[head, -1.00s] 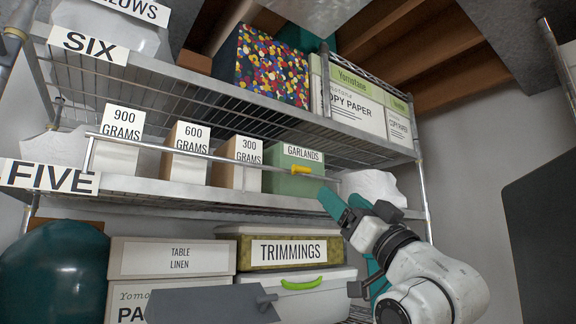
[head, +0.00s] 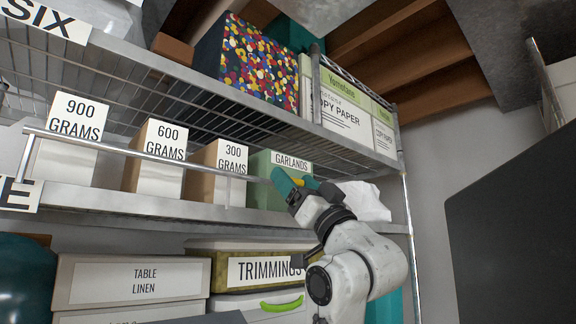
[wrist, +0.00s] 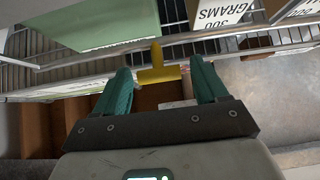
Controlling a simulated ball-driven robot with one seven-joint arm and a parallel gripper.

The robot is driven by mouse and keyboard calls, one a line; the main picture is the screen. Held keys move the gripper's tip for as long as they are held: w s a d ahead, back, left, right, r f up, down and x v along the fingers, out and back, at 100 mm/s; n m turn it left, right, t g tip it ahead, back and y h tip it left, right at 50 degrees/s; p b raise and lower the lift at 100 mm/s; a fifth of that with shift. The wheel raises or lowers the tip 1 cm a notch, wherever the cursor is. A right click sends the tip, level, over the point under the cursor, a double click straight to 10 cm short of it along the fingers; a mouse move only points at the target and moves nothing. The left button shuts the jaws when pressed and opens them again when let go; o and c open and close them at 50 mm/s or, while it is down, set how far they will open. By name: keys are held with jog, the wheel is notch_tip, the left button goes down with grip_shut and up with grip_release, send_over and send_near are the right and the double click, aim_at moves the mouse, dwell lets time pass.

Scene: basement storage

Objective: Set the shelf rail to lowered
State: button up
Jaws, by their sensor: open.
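The shelf rail (head: 140,154) is a thin metal bar across the front of the boxes, held above the edge of the FIVE shelf. It also shows in the wrist view (wrist: 100,53). Its yellow handle (wrist: 158,73) stands between the fingers of my gripper (wrist: 160,70) in the wrist view. The fingers are open, with a gap on each side of the handle.
Boxes marked 900 GRAMS (head: 66,145), 600 GRAMS (head: 154,165) and 300 GRAMS (head: 216,172) stand behind the rail. The TRIMMINGS box (head: 215,270) and TABLE LINEN box (head: 135,282) are below. A dark panel (head: 515,230) fills the right side.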

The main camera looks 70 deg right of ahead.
jog(key=shift+p+x, duration=0.45)
jog(key=shift+x, duration=1.2)
jog(key=shift+c, duration=0.4)
grip_shut()
